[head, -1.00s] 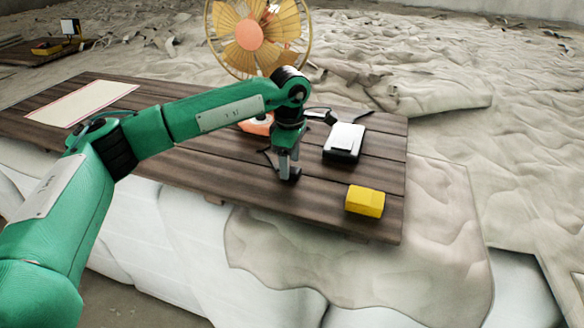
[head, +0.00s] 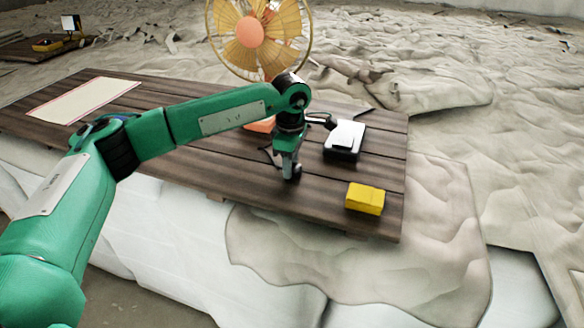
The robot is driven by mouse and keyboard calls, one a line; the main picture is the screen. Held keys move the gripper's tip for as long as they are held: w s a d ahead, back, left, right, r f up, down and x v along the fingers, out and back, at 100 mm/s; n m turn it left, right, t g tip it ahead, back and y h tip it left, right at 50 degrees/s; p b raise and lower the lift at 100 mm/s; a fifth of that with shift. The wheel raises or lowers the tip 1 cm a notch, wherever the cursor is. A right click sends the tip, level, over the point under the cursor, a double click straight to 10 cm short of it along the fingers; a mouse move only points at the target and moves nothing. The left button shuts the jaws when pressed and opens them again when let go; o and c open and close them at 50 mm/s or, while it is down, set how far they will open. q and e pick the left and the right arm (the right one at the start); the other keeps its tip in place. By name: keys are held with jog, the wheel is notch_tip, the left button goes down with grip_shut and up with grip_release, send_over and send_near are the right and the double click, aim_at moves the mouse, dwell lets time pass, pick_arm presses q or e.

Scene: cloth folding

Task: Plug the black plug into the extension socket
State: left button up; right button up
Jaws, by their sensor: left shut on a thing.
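My left gripper (head: 289,171) points down at the wooden table, left of the yellow block, and is shut on the small black plug (head: 295,175). The plug is low, at or just above the planks, and mostly hidden by the fingers. A thin dark cord shows just left of the gripper. A white box with a black base (head: 345,137), which may be the extension socket, lies behind and to the right of the gripper, apart from it. Its openings are too small to make out. My right gripper is not in view.
A yellow block (head: 365,199) sits near the table's (head: 240,185) front right corner. An orange thing (head: 262,125) is partly hidden behind my arm. A pale sheet (head: 84,101) lies at the left. Planks between plug and white box look clear.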

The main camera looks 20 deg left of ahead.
pick_arm(q)
jog(key=shift+r, duration=0.1)
jog(key=shift+r+b, duration=0.35)
jog(key=shift+r, duration=0.2)
notch_tip(320, 180, up, 19)
jog(key=b, duration=0.4)
jog(key=shift+b, duration=0.3)
jog(key=shift+f, duration=0.15)
